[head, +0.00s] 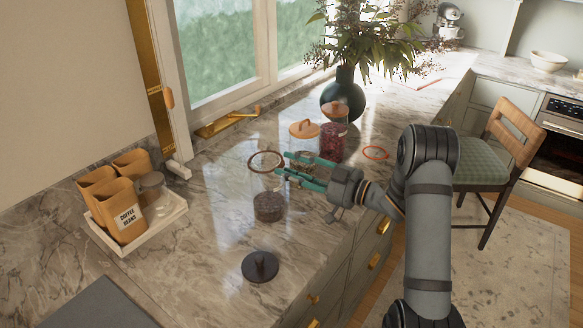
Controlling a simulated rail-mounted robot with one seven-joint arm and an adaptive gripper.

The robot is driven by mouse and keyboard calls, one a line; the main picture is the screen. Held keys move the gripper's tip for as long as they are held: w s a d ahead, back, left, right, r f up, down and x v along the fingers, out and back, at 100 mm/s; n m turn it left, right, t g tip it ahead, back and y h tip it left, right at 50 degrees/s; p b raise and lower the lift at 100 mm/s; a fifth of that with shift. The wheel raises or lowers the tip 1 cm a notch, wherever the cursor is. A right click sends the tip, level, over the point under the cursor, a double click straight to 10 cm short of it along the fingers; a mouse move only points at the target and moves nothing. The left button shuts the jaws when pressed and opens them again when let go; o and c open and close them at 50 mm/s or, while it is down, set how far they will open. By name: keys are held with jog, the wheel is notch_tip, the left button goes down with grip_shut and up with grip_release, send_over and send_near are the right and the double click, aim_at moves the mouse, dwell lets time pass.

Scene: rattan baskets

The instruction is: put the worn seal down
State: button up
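A dark brown ring (266,161), which looks like the worn seal, shows at the tips of my gripper (282,164). It appears to lie flat on the marble counter (215,235). The gripper's two teal fingers point left and stand apart, with a gap between them. The ring's right edge is by the fingertips; whether they touch cannot be told. An orange-red ring (375,153) lies on the counter to the right, behind my wrist. A jar with dark contents (269,207) stands without a lid below the gripper, and a dark round lid with a knob (260,266) lies nearer.
A dark vase (343,93) of flowers is beyond. Counter left of the ring is clear.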

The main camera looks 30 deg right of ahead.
jog(key=b+v, duration=0.3)
jog(key=v, duration=0.6)
jog(key=shift+s, duration=0.4)
jog(key=shift+s+d+r+b, duration=0.1)
jog(key=shift+s+b, duration=0.2)
jog(key=shift+s, duration=0.15)
jog(key=shift+c, duration=0.9)
